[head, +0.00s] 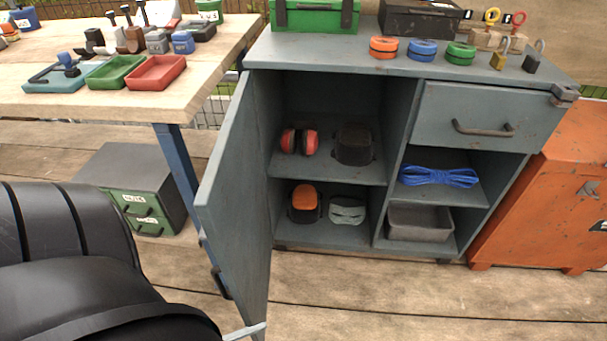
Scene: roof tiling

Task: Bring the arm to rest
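My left arm (75,265), black and large, comes in from the left and fills the lower left corner. A light grey piece at the bottom edge, beside the lower end of the open cabinet door (235,200), looks like the tip of my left gripper (246,331). Most of that gripper is hidden or cut off, so I cannot tell whether it is open or touches the door. My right arm and gripper are not in view. The grey cabinet (400,125) stands with its left door swung wide open towards me and its drawer (487,118) shut.
Inside are orange earmuffs (299,141), an orange helmet-like item (305,198), blue rope (438,176) and a grey bin (420,222). Tape rolls (422,50) and padlocks (500,55) lie on top. A wooden table (40,108) stands left, an orange cabinet (550,190) right. The front floor is clear.

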